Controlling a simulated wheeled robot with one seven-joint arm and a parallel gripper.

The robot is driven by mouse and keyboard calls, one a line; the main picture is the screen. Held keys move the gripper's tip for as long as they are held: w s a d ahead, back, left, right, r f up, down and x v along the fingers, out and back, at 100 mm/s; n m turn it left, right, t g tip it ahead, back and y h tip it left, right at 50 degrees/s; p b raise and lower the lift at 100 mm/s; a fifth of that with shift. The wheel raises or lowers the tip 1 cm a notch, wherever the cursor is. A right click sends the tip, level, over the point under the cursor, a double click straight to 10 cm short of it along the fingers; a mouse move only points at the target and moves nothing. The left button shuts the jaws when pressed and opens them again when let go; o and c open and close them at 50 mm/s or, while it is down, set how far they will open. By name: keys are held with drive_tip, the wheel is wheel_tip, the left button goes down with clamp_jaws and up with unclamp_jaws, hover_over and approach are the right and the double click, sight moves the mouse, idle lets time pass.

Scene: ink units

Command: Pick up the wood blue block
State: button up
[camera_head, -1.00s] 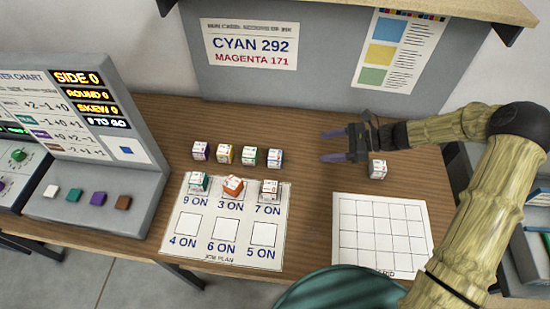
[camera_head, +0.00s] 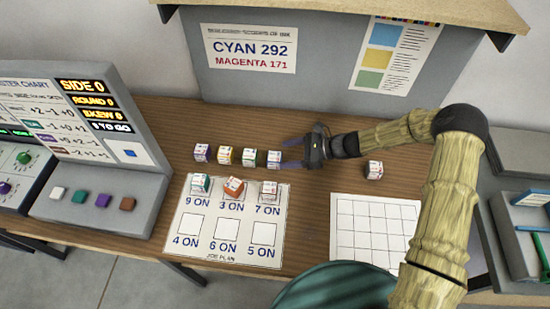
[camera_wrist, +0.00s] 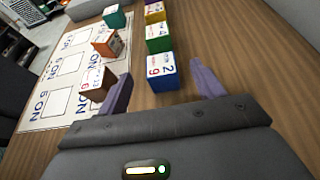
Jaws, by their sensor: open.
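The blue block (camera_head: 274,159) is at the right end of a row on the wooden table, with printed white faces. In the wrist view the blue block (camera_wrist: 163,85) shows its blue top edge and the figures 2 and 9. My gripper (camera_head: 286,154) is open, just right of the block and low over the table. In the wrist view its purple fingers point towards the block, which stands between their lines. The block looks free of the fingers; whether one touches it I cannot tell.
A green block (camera_head: 249,156), a yellow block (camera_head: 224,155) and a purple block (camera_head: 202,152) continue the row. Another block (camera_head: 374,170) stands alone at right, behind a gridded sheet (camera_head: 375,225).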

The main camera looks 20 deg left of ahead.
sight(280, 157)
drive_tip(key=shift+w, duration=0.1)
drive_tip(key=shift+s+a+f+p, duration=0.4)
drive_tip(key=shift+a+p, duration=0.1)
drive_tip(key=shift+a, duration=0.1)
drive_tip(key=shift+f+p+x, duration=0.15)
drive_tip(key=shift+p+x, duration=0.2)
drive_tip(key=shift+x, duration=0.55)
drive_tip(key=shift+f+p+x, duration=0.15)
drive_tip(key=shift+p+x, duration=0.15)
drive_tip(key=shift+x, duration=0.65)
drive_tip(key=shift+w+d, duration=0.15)
drive_tip(key=shift+w, duration=0.05)
drive_tip(key=c, duration=1.1)
